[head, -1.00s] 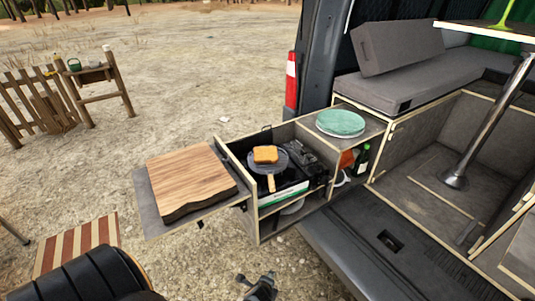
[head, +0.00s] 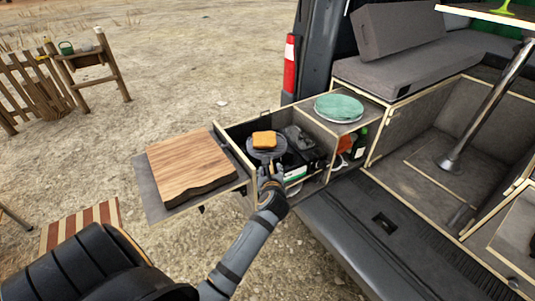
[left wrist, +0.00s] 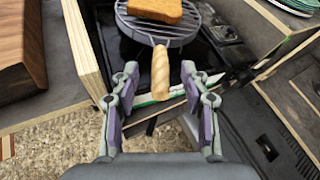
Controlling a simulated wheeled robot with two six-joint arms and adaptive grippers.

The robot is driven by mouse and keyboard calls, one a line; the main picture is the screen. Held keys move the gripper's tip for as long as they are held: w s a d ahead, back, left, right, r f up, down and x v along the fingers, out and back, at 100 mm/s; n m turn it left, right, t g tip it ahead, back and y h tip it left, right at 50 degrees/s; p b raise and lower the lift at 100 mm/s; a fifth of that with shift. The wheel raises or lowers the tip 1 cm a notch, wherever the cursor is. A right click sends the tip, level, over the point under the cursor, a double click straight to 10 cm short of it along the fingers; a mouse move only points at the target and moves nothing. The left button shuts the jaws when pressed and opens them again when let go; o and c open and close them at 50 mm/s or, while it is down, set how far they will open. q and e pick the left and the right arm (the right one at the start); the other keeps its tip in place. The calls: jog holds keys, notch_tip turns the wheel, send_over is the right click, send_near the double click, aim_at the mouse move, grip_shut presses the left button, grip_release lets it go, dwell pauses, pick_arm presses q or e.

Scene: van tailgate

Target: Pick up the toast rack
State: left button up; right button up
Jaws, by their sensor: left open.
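The toast rack (head: 279,153) is a round wire grid with a slice of toast (head: 264,139) on it, over the stove in the pull-out drawer. In the left wrist view the rack (left wrist: 176,38) shows at the top, with the toast (left wrist: 154,10) on it. Its pale wooden handle (left wrist: 160,73) points toward me. My left gripper (head: 267,172) is at the handle's near end. In the left wrist view the left gripper (left wrist: 160,88) is open, with one finger on each side of the handle. The right gripper is out of view.
A wooden board (head: 188,168) lies on a side shelf left of the drawer. The drawer's wooden wall (left wrist: 82,45) rises left of the handle. Green plates (head: 339,107) sit on the counter at right. A bottle (head: 360,143) stands below them.

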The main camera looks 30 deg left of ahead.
aim_at(270, 167)
pick_arm(q)
jog(key=b+x, duration=0.4)
jog(key=x, duration=0.1)
jog(key=shift+f+b, duration=0.15)
jog(key=shift+b, duration=0.2)
jog(key=shift+w+a, duration=0.1)
jog(key=shift+w, duration=0.05)
jog(key=shift+r, duration=0.25)
jog(key=shift+c, duration=1.3)
grip_shut()
